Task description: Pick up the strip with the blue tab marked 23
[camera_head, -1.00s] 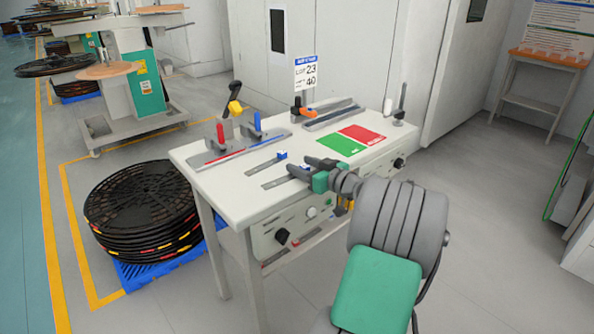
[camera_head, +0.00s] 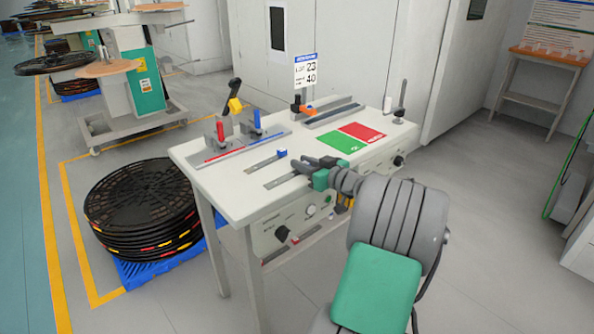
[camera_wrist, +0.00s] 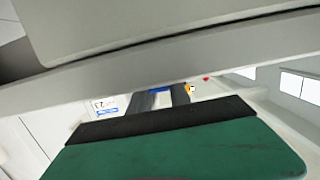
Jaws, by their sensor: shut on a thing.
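Two thin grey strips lie on the white table top. The farther strip (camera_head: 262,160) has a blue tab (camera_head: 282,153) at its right end, free of my gripper. The nearer strip (camera_head: 284,181) runs up to my gripper (camera_head: 303,167), which hides its right end. My gripper is shut on that end, low over the table. In the wrist view, a bit of blue (camera_wrist: 160,90) shows between my dark fingers, beyond the green palm. The strip looks flat on the table. No number on either tab can be read.
A sign (camera_head: 306,72) reading 23 and 40 stands at the back of the table (camera_head: 235,205). A rail with red and blue posts (camera_head: 238,150) is at the left. Green (camera_head: 342,143) and red (camera_head: 362,133) patches lie to the right. Black reels (camera_head: 140,200) are stacked on the floor.

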